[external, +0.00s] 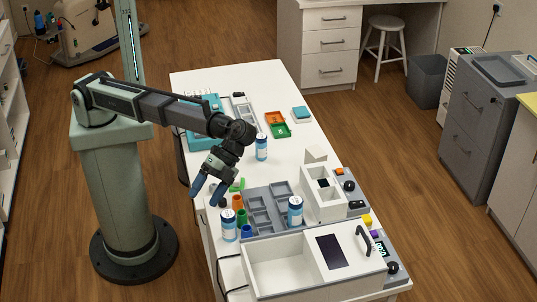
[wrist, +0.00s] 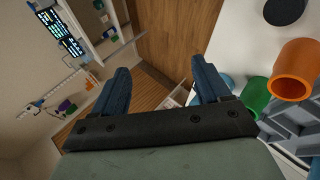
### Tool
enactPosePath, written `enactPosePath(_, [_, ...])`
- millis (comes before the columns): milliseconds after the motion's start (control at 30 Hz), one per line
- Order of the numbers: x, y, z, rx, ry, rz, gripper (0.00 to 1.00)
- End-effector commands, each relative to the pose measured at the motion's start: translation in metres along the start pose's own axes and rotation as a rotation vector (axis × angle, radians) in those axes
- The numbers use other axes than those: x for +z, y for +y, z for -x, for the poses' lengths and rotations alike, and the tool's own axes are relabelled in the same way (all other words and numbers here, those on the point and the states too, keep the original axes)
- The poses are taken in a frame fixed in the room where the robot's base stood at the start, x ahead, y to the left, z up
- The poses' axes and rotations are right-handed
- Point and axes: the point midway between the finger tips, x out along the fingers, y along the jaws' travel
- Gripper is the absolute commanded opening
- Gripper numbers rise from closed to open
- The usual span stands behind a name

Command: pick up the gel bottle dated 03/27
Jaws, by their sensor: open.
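Three white bottles with blue bands and caps stand upright in the external view. One bottle (external: 228,226) is at the table's near left edge, another bottle (external: 295,211) is by the grey tray, and a third bottle (external: 262,148) is farther back. Their dates are too small to read, so I cannot tell which is 03/27. My gripper (external: 208,192) is open and empty, tilted at the table's left edge, above and left of the near left bottle. In the wrist view my gripper (wrist: 164,78) has blue fingers spread apart with nothing between them.
A grey compartment tray (external: 262,193), an orange cup (wrist: 295,72) and a green cup (wrist: 255,96) are close by. A white box device (external: 325,199) and a larger white machine (external: 277,266) crowd the near end. The table's middle right is mostly clear.

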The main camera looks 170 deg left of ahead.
Motion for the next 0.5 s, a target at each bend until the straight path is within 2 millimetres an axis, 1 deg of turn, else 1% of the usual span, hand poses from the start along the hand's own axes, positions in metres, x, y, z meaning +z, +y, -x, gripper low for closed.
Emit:
enactPosePath(33, [0.008, -0.016, 0.029, -0.049, 0.021, 0.043, 0.76])
enactPosePath(67, [0.014, -0.026, 0.043, -0.082, 0.029, 0.074, 0.76])
enactPosePath(100, [0.023, -0.041, 0.060, -0.129, 0.039, 0.119, 0.76])
enactPosePath(167, [0.039, -0.065, 0.085, -0.202, 0.054, 0.195, 0.76])
enactPosePath(200, [0.051, -0.081, 0.102, -0.253, 0.065, 0.248, 0.76])
enactPosePath(267, [0.071, -0.105, 0.127, -0.331, 0.083, 0.333, 0.76])
enactPosePath(300, [0.085, -0.120, 0.143, -0.383, 0.095, 0.391, 0.76])
enactPosePath(367, [0.108, -0.142, 0.168, -0.459, 0.114, 0.480, 0.76])
enactPosePath(400, [0.124, -0.156, 0.184, -0.509, 0.127, 0.540, 0.76])
enactPosePath(467, [0.147, -0.173, 0.207, -0.577, 0.146, 0.623, 0.76])
enactPosePath(500, [0.162, -0.184, 0.221, -0.620, 0.158, 0.677, 0.76])
